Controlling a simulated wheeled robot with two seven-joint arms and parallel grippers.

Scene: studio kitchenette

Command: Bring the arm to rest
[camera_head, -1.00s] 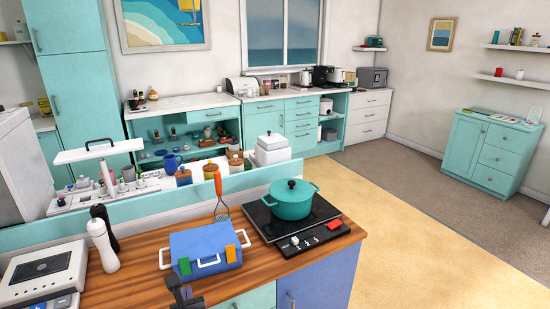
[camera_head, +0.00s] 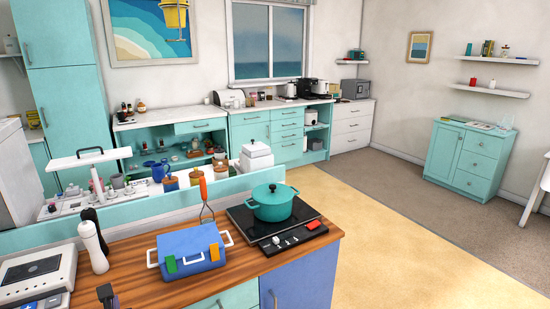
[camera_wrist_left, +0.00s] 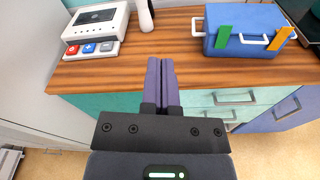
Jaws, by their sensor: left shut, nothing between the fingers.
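My left gripper (camera_head: 107,291) shows at the bottom edge of the head view, in front of the wooden counter (camera_head: 135,283). In the left wrist view its two fingers (camera_wrist_left: 160,66) are pressed together with nothing between them. They point toward the counter's front edge, between the white scale-like device and the blue box. Most of the left arm is out of the head view. My right gripper is in neither view.
On the counter are a blue box (camera_head: 190,250) with white handles, a white device (camera_head: 38,272) with coloured buttons, a white mill (camera_head: 93,247), and a teal pot (camera_head: 272,202) on a black hob (camera_head: 240,217). Open floor (camera_head: 400,240) lies to the right.

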